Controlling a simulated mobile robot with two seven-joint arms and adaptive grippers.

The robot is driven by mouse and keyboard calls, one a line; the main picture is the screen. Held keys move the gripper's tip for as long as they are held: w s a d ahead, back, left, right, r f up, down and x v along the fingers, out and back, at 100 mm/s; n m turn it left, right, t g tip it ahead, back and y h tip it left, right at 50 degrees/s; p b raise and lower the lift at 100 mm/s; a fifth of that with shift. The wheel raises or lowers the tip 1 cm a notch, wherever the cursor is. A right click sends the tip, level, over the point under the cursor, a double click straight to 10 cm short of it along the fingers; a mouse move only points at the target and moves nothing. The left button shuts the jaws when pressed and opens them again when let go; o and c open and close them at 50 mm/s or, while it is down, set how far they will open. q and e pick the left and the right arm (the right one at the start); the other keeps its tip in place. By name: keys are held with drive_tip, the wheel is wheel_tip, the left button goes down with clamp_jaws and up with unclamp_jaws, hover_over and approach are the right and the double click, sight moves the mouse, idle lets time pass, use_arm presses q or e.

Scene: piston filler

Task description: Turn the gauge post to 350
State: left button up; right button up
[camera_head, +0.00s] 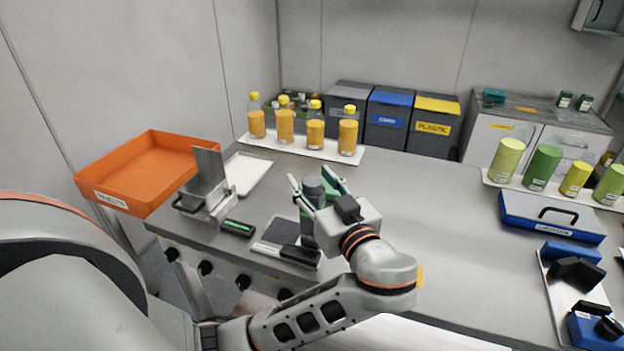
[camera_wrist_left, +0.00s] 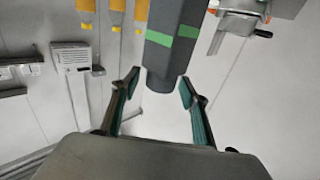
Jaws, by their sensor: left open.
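The gauge post appears to be the dark grey upright post with green bands (camera_head: 314,188), standing on the bench left of the middle in the head view. It also shows in the left wrist view (camera_wrist_left: 172,50), with its end between the fingertips. My left gripper (camera_head: 316,184) is open, its green-padded fingers on either side of the post. In the left wrist view my left gripper (camera_wrist_left: 160,86) shows gaps between the fingers and the post. My gripper body hides the post's lower part in the head view. No 350 mark is readable. My right gripper is out of view.
An orange bin (camera_head: 140,170) is at the left. Filled bottles (camera_head: 285,125) stand behind. The bench to the right (camera_head: 440,220) is clear.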

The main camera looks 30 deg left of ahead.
use_arm(q)
drive_tip(key=shift+a, duration=0.1)
drive_tip(key=c, duration=1.1)
